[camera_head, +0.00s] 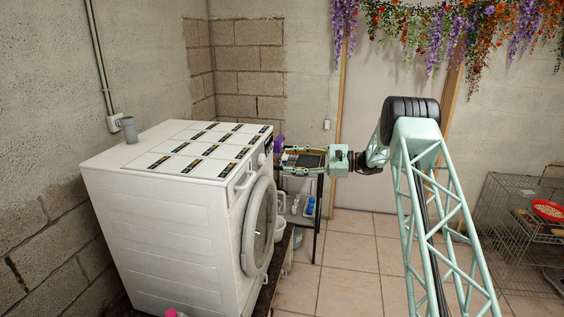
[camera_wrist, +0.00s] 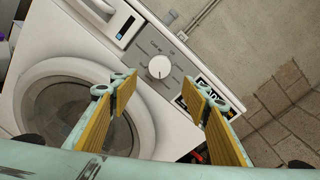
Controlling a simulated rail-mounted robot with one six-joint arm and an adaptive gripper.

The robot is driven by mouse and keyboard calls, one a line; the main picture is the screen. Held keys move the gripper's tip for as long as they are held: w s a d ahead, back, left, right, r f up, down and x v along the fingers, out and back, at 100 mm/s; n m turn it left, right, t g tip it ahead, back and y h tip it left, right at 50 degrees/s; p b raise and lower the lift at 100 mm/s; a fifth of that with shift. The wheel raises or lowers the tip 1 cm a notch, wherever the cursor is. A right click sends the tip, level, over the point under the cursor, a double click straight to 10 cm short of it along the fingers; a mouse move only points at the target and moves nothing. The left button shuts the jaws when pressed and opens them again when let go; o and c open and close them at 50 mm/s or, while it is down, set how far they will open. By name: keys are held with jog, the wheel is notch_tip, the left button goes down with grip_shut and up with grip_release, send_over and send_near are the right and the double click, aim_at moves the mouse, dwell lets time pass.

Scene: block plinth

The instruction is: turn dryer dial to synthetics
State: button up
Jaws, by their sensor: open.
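The white dryer (camera_head: 165,225) stands at the left in the head view, with its round door facing right. In the wrist view the dryer's dial (camera_wrist: 159,67) is a white knob with a pointer mark, set on a grey panel. Printed labels surround the dial, but most are too small to read. The dial also shows small in the head view (camera_head: 261,159). My gripper (camera_wrist: 165,92) is open and empty, its two yellow-padded fingers spread apart. The dial lies beyond the fingertips, between them in the picture, and does not appear touched. In the head view my gripper (camera_head: 283,160) points left toward the dryer's front panel.
The detergent drawer (camera_wrist: 98,10) is beside the dial panel. The round door (camera_wrist: 80,105) lies below it. A small black-legged shelf (camera_head: 317,215) stands behind my gripper. Tiled floor at the centre is open.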

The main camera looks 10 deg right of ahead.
jog(key=shift+v, duration=0.9)
jog(key=s+a+r+n+g+h+b, duration=0.1)
jog(key=s+a+r+n+g+h, duration=0.25)
jog(key=s+a+r, duration=1.05)
jog(key=s+a+r+n+g+h+b, duration=0.1)
jog(key=s+a+r+n+h, duration=0.1)
jog(key=s, duration=0.8)
jog(key=s+a+r+n+g+h, duration=0.1)
jog(key=s+a+r+n+h, duration=0.1)
jog(key=s, duration=0.8)
jog(key=s+r+n+h+b, duration=0.1)
jog(key=s+n+h, duration=0.3)
jog(key=s, duration=1.9)
jog(key=s+d+f+n+t+h, duration=0.1)
jog(key=s+d+f+n+h, duration=0.1)
jog(key=s, duration=0.8)
jog(key=s+d+f+n+t+h+b, duration=0.1)
jog(key=s+d, duration=0.4)
jog(key=s, duration=0.5)
notch_tip(320, 180, down, 2)
jog(key=shift+s+f+n+t+h, duration=0.2)
jog(key=shift+s+n+t+h, duration=0.2)
jog(key=shift+n+h, duration=0.3)
